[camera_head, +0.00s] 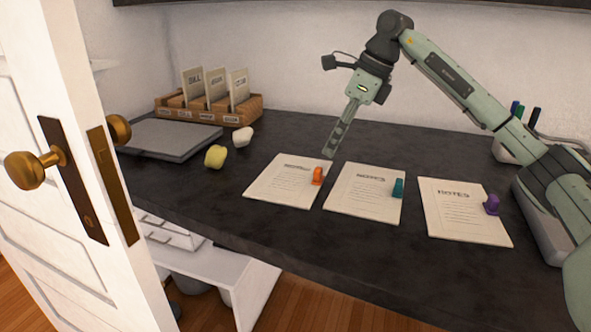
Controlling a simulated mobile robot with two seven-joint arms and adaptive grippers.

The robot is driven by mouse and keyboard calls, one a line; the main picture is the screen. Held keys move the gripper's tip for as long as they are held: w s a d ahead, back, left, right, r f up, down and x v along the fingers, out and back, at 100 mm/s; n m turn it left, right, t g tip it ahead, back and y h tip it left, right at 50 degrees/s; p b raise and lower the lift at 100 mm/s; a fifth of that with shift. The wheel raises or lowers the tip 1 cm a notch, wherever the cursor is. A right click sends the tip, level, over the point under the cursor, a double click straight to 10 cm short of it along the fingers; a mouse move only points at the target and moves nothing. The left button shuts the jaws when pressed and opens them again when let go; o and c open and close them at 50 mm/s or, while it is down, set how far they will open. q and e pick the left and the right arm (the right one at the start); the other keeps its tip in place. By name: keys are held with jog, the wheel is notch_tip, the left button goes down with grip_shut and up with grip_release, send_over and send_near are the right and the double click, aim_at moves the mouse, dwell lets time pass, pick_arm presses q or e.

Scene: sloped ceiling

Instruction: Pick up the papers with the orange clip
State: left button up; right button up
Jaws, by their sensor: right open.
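The papers with the orange clip (283,184) lie flat on the dark desk, the leftmost of three paper sets. The orange clip (317,176) sits at their right edge. My right gripper (331,152) is open and points down, in the picture just above and right of the orange clip. Its fingers overlap in this view, and I cannot tell its height above the desk. Nothing shows between its fingers. My left gripper is not in view.
Papers with a teal clip (362,198) and papers with a purple clip (460,215) lie to the right. A yellow lump (215,156), a white lump (242,137), a grey closed laptop-like slab (168,137) and a wooden file box (246,114) are left. An open door (50,120) stands front left.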

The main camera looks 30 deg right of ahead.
aim_at(317, 169)
jog(key=x, duration=0.2)
jog(key=shift+a+f, duration=0.2)
jog(key=shift+a, duration=0.05)
jog(key=x, duration=0.5)
jog(key=shift+w, duration=0.2)
jog(key=shift+c, duration=0.5)
grip_shut()
